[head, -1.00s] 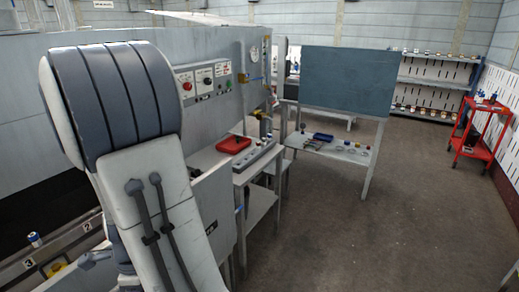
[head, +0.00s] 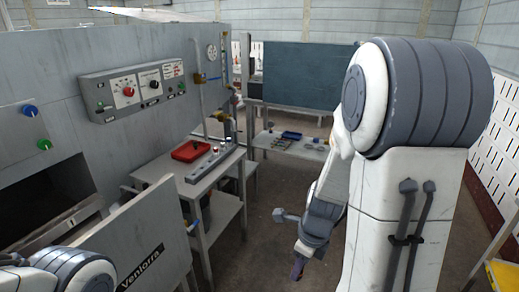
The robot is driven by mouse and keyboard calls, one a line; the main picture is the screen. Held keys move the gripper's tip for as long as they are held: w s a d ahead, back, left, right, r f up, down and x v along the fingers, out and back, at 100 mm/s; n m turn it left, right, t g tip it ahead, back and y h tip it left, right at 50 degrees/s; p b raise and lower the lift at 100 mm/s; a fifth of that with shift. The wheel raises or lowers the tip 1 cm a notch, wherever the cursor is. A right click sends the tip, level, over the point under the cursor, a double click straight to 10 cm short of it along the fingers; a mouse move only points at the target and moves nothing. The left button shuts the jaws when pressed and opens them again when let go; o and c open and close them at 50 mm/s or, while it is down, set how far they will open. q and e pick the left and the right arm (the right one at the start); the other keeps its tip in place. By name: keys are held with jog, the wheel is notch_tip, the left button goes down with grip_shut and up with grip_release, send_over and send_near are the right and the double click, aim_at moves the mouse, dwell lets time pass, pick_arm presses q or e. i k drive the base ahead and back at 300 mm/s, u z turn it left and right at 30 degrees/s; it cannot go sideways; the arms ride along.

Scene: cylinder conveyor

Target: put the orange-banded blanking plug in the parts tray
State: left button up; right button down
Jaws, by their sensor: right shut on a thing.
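My right arm comes down from the right in the head view, and its gripper (head: 298,268) hangs over the floor to the right of the bench. It is shut on a small dark blue part at its tip, too small and partly hidden to show any orange band. A red tray (head: 188,151) lies on the bench, and a blue tray (head: 291,135) lies on the far table. I cannot tell which one is the parts tray. My left arm shows only at the bottom left corner; its gripper is out of view.
The grey bench (head: 178,174) stands against the machine, with a grey block of knobs (head: 212,163) beside the red tray. A grey panel (head: 140,235) stands in front. A control box (head: 135,92) is on the machine wall. Open floor lies between the bench and my right arm.

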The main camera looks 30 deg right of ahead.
aim_at(191, 151)
jog(key=z, duration=1.3)
jog(key=i, duration=3.4)
jog(key=u, duration=3.2)
jog(key=i, duration=0.5)
jog(key=z, duration=0.1)
